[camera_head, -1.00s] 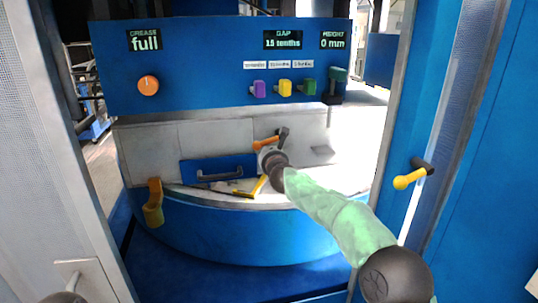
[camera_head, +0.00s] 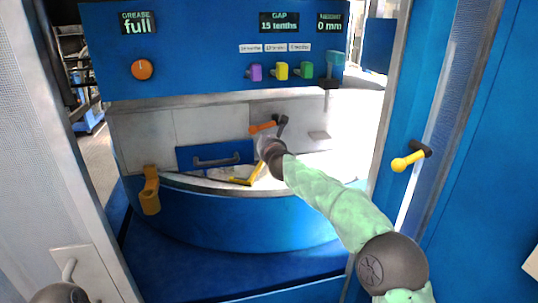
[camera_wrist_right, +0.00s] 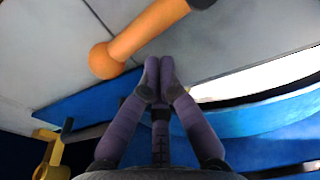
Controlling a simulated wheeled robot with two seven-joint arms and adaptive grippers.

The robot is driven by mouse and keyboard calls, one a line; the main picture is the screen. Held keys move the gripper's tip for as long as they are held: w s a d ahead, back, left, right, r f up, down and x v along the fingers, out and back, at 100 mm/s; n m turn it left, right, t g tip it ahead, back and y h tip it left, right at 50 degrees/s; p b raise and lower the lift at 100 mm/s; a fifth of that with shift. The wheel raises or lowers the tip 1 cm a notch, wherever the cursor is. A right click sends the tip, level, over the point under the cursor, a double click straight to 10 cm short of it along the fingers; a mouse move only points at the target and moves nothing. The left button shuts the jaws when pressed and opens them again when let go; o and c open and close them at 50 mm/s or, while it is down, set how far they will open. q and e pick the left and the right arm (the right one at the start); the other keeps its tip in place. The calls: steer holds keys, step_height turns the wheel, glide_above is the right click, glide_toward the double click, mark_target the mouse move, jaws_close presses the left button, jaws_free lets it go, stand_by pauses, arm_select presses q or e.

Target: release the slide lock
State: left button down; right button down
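An orange lever (camera_head: 263,127) with a dark pivot sits on the grey front face of the blue machine. In the right wrist view this orange lever (camera_wrist_right: 135,35) runs across the top, its rounded end at the left. My right gripper (camera_head: 264,148) is just below it in the head view. In the right wrist view the two purple fingers of my right gripper (camera_wrist_right: 159,80) meet at their tips, with nothing seen between them. They appear apart from the lever. My left gripper is not in view. No part is labelled as the slide lock.
A blue plate with a grey handle (camera_head: 217,161) and a yellow tool (camera_head: 242,181) are left of my right gripper. A yellow bracket (camera_head: 150,190) sticks out at the rim's left. Purple, yellow and green levers (camera_head: 281,71) line the panel above. A yellow door handle (camera_head: 408,161) is at right.

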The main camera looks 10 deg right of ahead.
steer(key=s+f+b, duration=0.1)
steer(key=s+b, duration=0.2)
steer(key=s, duration=0.6)
steer(key=shift+s+d, duration=0.2)
steer(key=shift+s, duration=0.05)
stand_by(0.4)
